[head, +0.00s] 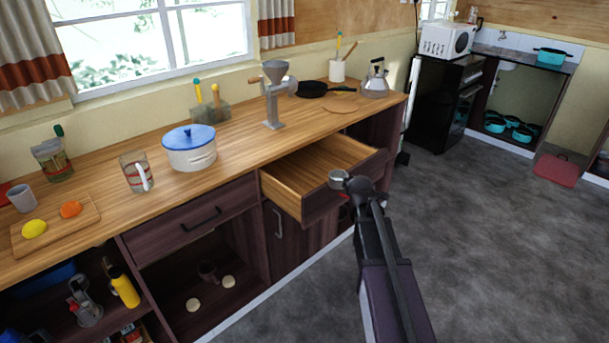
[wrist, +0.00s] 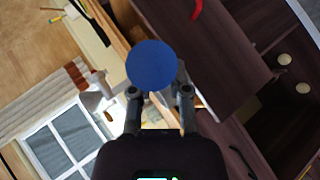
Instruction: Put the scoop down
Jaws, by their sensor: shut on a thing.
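My gripper (head: 353,184) is in front of the open drawer, its tip by the drawer's front panel in the head view. It is shut on a small round thing, which I take for the scoop (head: 338,178). The scoop looks grey and metallic in the head view. In the wrist view it shows as a dark blue disc (wrist: 152,65) between the fingertips (wrist: 160,92). Any handle on it is hidden. The open drawer (head: 312,170) has a bare wooden inside; its dark front (wrist: 200,40) also shows in the wrist view.
The wooden worktop (head: 240,140) above the drawer holds a white pot with a blue lid (head: 190,150), a metal grinder (head: 273,95), a black pan (head: 312,89), a round board (head: 340,105) and a kettle (head: 375,80).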

